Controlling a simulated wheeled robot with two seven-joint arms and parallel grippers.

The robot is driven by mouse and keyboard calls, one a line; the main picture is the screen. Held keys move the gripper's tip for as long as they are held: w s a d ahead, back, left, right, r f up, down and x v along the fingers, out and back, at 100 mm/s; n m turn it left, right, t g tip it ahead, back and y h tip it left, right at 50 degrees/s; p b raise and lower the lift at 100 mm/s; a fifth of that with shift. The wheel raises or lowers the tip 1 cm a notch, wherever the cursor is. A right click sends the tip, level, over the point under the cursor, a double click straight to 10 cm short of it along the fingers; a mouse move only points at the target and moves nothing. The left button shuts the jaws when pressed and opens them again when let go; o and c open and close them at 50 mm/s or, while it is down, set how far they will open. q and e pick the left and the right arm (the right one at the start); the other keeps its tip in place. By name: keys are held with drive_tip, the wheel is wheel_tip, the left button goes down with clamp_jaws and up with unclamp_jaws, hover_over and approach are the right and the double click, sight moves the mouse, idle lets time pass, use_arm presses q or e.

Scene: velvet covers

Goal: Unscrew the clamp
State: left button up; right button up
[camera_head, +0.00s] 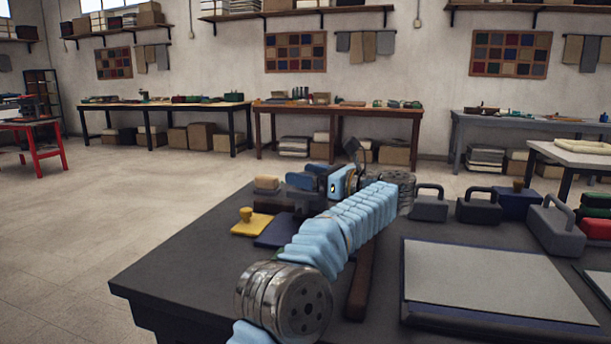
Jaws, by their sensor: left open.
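My left arm in its light blue ribbed sleeve reaches over the dark table (190,255) from the bottom of the view. Past its far metal joint, my left gripper (327,178) is turned back to the left, open. A dark blue-grey clamp-like thing (302,183) is at the gripper's left, near the table's far edge. The gripper and this thing overlap in the view, so I cannot tell if they touch. The clamp's screw is not clear to me. My right gripper is not in view.
A yellow block with a knob (251,223) and a dark blue flat piece (276,233) lie left of the arm. A grey flat board (485,280) lies at right. Several handled weights (430,207) stand behind it. The table's front left is bare.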

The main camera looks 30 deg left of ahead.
use_arm(q)
drive_tip(key=d, duration=0.7)
drive_tip(key=shift+s, duration=0.1)
